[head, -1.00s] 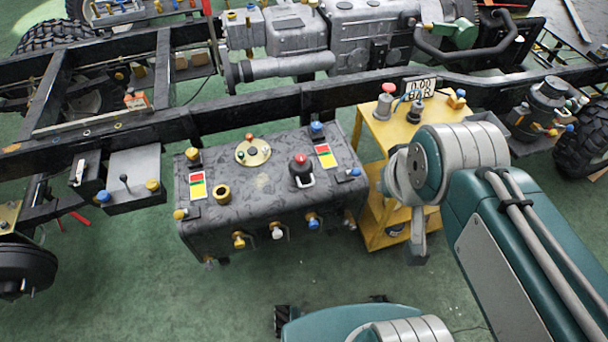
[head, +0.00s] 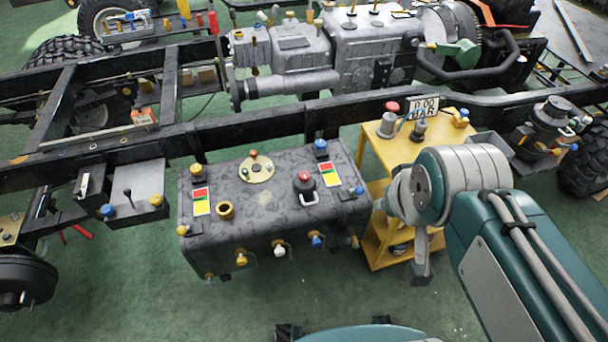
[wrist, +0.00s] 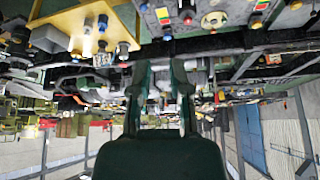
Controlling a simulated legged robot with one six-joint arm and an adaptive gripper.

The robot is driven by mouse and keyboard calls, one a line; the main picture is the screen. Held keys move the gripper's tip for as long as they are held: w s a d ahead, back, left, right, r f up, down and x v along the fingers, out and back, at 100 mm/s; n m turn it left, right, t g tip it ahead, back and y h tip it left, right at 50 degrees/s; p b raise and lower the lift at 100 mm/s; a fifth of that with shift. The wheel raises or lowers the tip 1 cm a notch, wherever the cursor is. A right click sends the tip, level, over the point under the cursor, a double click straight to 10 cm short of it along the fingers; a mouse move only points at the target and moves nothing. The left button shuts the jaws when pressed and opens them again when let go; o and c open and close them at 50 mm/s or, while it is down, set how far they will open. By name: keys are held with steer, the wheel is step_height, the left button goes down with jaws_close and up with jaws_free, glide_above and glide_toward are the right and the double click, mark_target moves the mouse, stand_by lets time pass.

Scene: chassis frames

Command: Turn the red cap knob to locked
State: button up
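A dark knob with a red cap (head: 304,182) stands upright on top of the black tank (head: 262,227), with a silver loop at its base. It also shows near the top of the wrist view (wrist: 187,15). A second red-topped knob (head: 391,108) stands on the yellow cart (head: 372,160); the frames do not show which one the task means. No locked marking is readable. My gripper (wrist: 160,66) is open and empty, its two fingers apart. In the head view it hangs beside the cart, right of the tank, touching neither knob; the arm partly hides it.
On the tank are a round flange (head: 256,168), a brass ring (head: 226,210), coloured labels (head: 328,173) and several yellow and blue fittings. The black chassis rail (head: 270,127) runs behind. Green floor (head: 130,285) is clear in front of the tank.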

steer(key=o, duration=0.4)
steer(key=shift+w+d+f, duration=0.1)
steer(key=shift+w+f, duration=0.05)
steer(key=shift+w, duration=0.75)
steer(key=w+f+n+t, duration=0.25)
steer(key=w+f, duration=0.35)
steer(key=w, duration=0.6)
steer(key=w+f+n+t, duration=0.1)
steer(key=w+f+t, duration=0.35)
steer(key=w, duration=0.75)
steer(key=n+t+y, duration=0.1)
steer(key=n+y, duration=0.1)
steer(key=y, duration=0.2)
glide_toward(307, 179)
steer(key=w+d+r, duration=0.3)
steer(key=w+r, duration=0.3)
steer(key=r, duration=0.1)
steer(key=s+a+f+t+y, duration=0.25)
steer(key=s+f, duration=0.25)
steer(key=f, duration=0.5)
steer(key=shift+m+y, duration=0.35)
steer(key=shift+y, duration=0.1)
steer(key=x, duration=1)
steer(key=shift+w+d+f, duration=0.1)
steer(key=shift+w+d, duration=0.05)
jaws_close()
